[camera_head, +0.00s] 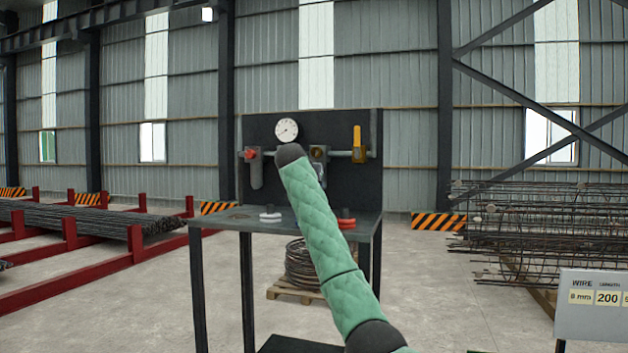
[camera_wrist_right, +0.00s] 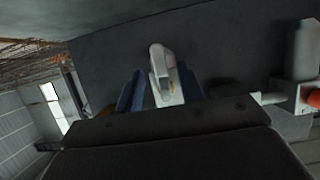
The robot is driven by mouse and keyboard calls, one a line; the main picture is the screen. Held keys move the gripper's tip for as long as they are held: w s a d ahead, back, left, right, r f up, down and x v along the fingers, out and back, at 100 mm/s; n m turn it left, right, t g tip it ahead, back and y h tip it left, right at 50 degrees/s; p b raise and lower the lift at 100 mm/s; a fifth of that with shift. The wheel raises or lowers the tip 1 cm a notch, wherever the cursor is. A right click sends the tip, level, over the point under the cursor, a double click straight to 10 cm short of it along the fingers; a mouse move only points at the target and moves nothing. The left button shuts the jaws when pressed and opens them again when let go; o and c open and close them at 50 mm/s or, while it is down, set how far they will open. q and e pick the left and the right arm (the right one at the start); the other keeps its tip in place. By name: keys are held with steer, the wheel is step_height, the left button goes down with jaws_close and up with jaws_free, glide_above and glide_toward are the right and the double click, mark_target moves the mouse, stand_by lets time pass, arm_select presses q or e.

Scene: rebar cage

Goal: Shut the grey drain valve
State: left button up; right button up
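In the right wrist view a light grey lever handle (camera_wrist_right: 166,76) stands between the two blue fingers of my right gripper (camera_wrist_right: 163,88). The fingers are apart, with a gap on the lever's left side; the right finger lies close beside it, and I cannot tell whether it touches. In the head view a grey valve body (camera_head: 319,154) shows on the pipe, partly hidden behind my green right arm. My right gripper is hidden there by that arm. My left gripper is in neither view.
The dark back panel (camera_head: 400,0) is not crowded beyond the pipe: a gauge (camera_head: 286,130), a red valve (camera_head: 250,153) and a yellow-handled valve (camera_head: 358,142) sit on it. A white ring-like part (camera_head: 270,216) and a red one (camera_head: 346,222) lie on the bench (camera_head: 225,219).

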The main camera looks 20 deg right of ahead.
steer(key=shift+p+x, duration=0.65)
steer(key=shift+x, duration=0.85)
steer(key=shift+f, duration=0.1)
jaws_close()
